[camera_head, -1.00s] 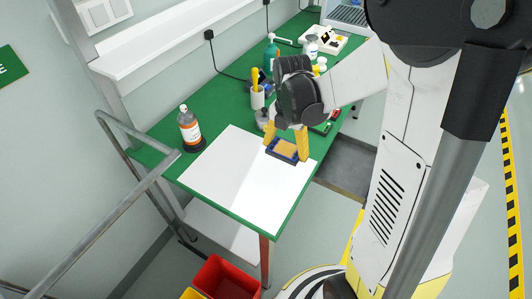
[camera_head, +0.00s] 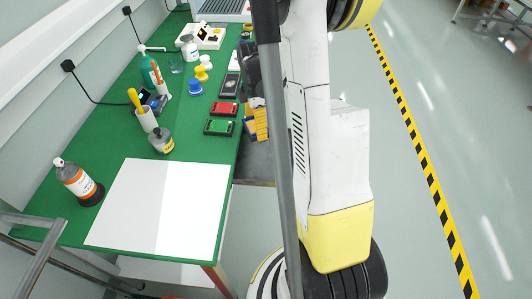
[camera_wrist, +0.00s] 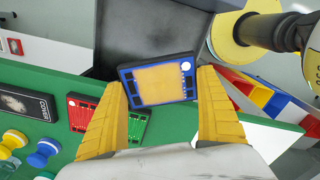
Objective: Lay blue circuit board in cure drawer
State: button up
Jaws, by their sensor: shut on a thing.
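The blue circuit board (camera_wrist: 157,81), blue-rimmed with a tan face, is between my gripper's yellow fingers in the wrist view. My gripper (camera_wrist: 165,105) is shut on its side edges. The cure drawer (camera_head: 252,168) appears as an open dark grey tray below that edge. In the wrist view the drawer's dark interior (camera_wrist: 140,30) lies beyond the board. The height between board and drawer floor is unclear.
A red board (camera_head: 224,108) and a green board (camera_head: 218,127) lie near the table's right edge, close to my gripper. A white mat (camera_head: 160,205) is bare. A spray bottle (camera_head: 78,182) stands left. Coloured bins (camera_wrist: 265,92) show at right in the wrist view.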

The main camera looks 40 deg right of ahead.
jog(key=b, duration=0.6)
send_over(259, 162)
jog(key=shift+m, duration=0.3)
notch_tip(259, 162, down, 14)
jog(key=shift+r, duration=0.2)
jog(key=shift+f+b, duration=0.8)
jog(key=shift+f, duration=1.55)
